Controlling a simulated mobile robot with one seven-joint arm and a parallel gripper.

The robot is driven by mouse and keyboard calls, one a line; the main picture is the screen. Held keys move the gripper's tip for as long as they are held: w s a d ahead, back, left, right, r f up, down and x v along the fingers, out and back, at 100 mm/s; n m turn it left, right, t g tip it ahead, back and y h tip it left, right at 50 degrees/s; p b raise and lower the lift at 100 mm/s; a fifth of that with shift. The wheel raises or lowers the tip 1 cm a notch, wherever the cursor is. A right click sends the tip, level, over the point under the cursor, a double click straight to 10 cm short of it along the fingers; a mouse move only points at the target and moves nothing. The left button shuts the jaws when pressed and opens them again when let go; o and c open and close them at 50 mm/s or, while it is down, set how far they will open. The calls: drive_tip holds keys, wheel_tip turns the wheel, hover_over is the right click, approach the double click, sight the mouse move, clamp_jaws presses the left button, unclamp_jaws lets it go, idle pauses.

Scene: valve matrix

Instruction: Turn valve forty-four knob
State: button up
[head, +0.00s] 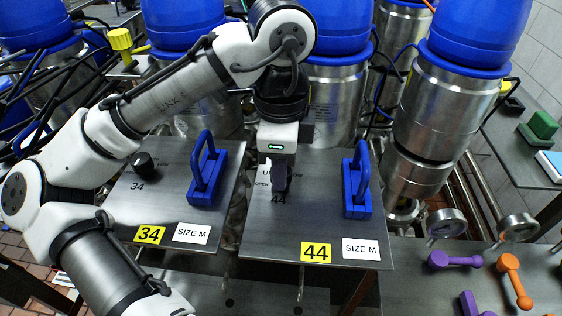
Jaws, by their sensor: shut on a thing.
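The valve 44 panel (330,218) is a grey metal plate in the middle of the head view. My gripper (281,186) points down over the left part of this panel, just above the printed "44". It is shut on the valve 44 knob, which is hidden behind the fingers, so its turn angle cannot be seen. The printed "OPEN" mark shows partly to the left of the fingers.
The valve 34 panel (172,212) lies to the left, with a black knob (144,163) and a blue handle (206,170). Steel tanks with blue tops (448,105) stand behind. Purple (455,259) and orange (514,280) tools lie on the right-hand surface.

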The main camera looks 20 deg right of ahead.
drive_tip(key=o, duration=1)
